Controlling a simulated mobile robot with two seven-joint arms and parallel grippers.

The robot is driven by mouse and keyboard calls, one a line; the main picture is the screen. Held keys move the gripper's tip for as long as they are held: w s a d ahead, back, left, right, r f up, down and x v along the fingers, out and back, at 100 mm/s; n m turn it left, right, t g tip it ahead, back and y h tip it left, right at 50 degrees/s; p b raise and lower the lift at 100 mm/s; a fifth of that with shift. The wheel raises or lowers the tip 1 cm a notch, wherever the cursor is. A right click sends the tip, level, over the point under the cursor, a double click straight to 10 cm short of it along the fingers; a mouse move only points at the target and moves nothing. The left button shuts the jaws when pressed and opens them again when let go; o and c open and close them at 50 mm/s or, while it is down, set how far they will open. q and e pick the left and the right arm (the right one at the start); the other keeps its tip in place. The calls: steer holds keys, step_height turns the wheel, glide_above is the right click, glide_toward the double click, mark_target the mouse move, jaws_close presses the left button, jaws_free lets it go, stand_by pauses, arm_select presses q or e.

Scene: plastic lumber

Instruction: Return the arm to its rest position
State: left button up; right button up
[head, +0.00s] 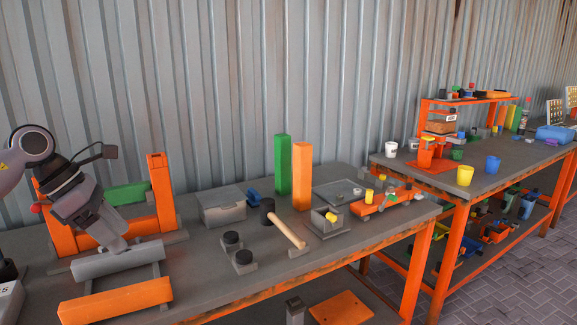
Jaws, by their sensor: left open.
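My left arm comes in from the left edge, bent over the near left part of the table. Its left gripper (116,246) points down at a grey plank (92,265), open, with its fingertips at the plank's upper side. I cannot tell whether the fingers touch it. The grey plank lies across a low rack. An orange plank (115,300) lies in front of it, and a green plank (127,194) lies behind, partly covered by the arm and orange posts. My right gripper is not in view.
An orange post (161,192) stands close to the right of the gripper. Farther right are a grey box (222,206), a green upright plank (282,165), an orange upright plank (302,178) and a hammer (287,231). A corrugated wall (230,80) closes the back.

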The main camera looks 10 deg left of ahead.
arm_select(q)
steer(key=d+f+n+t+h, duration=0.2)
steer(key=d+f+n+h, duration=0.15)
steer(key=d, duration=0.55)
steer(key=s+d+f+n+t+h, duration=0.1)
steer(key=d+f+n+h, duration=0.2)
steer(key=d+n+h, duration=0.35)
steer(key=d+f+n+t+h, duration=0.2)
steer(key=d+f+h, duration=0.15)
steer(key=d, duration=0.65)
steer(key=s+a+f+n+y, duration=0.2)
steer(key=s+f+n+y, duration=0.3)
steer(key=f+n, duration=0.3)
steer(key=s+a+f+n+t+y, duration=0.1)
steer(key=s+a+f+n+y, duration=0.1)
steer(key=s+f+n+y, duration=0.4)
steer(key=s+a+f+n+t+y, duration=0.1)
steer(key=s+f+n+y, duration=0.4)
steer(key=f+n, duration=0.7)
steer(key=s+a+n, duration=0.1)
steer(key=s+n, duration=0.1)
steer(key=n, duration=0.4)
steer(key=shift+s+p, duration=0.15)
steer(key=shift+p, duration=0.2)
steer(key=c, duration=0.4)
steer(key=shift+a, duration=0.1)
steer(key=shift+c, duration=0.2)
